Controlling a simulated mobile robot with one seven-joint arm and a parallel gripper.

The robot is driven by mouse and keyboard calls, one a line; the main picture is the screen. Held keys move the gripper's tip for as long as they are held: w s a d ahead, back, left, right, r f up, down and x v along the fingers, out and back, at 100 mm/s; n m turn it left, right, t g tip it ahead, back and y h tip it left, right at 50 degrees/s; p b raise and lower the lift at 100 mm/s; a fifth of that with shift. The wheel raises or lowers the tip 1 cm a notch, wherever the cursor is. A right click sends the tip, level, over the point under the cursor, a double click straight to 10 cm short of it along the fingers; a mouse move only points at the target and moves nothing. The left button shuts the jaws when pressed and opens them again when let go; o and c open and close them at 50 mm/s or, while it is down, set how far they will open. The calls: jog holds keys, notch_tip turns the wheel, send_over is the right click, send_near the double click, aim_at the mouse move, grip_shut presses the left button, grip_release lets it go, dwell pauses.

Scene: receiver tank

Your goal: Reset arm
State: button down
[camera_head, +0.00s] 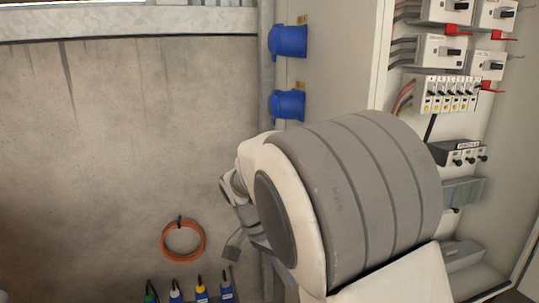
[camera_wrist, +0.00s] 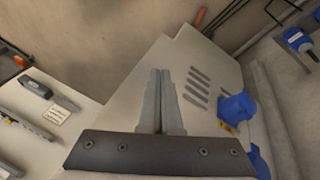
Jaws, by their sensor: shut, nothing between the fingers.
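My gripper (camera_wrist: 158,98) shows in the wrist view, its two grey fingers pressed together with nothing between them. It points at the beige side of an electrical cabinet (camera_wrist: 185,60) that has several dark vent slots. In the head view my arm (camera_head: 340,200) fills the lower middle, bent in front of the cabinet. The fingers cannot be made out clearly there, and the arm hides part of the cabinet and wall.
Two blue sockets (camera_head: 288,41) stick out of the cabinet's side. Breakers (camera_head: 446,94) line the open cabinet at right. An orange cable coil (camera_head: 183,240) hangs on the wall at left, above several coloured-handled tools (camera_head: 201,291). The wall further left is bare.

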jog(key=s+d+r+n+t+y, duration=0.25)
jog(key=s+d+r+n, duration=0.25)
jog(key=s, duration=0.4)
jog(key=s+d+r+n+t+y, duration=0.2)
jog(key=s+d+r+n+t, duration=0.3)
jog(key=s, duration=0.4)
notch_tip(320, 180, up, 21)
jog(key=g+p, duration=0.1)
jog(key=p, duration=2)
jog(key=shift+s+d, duration=0.2)
jog(key=shift+d, duration=0.05)
jog(key=shift+f, duration=0.1)
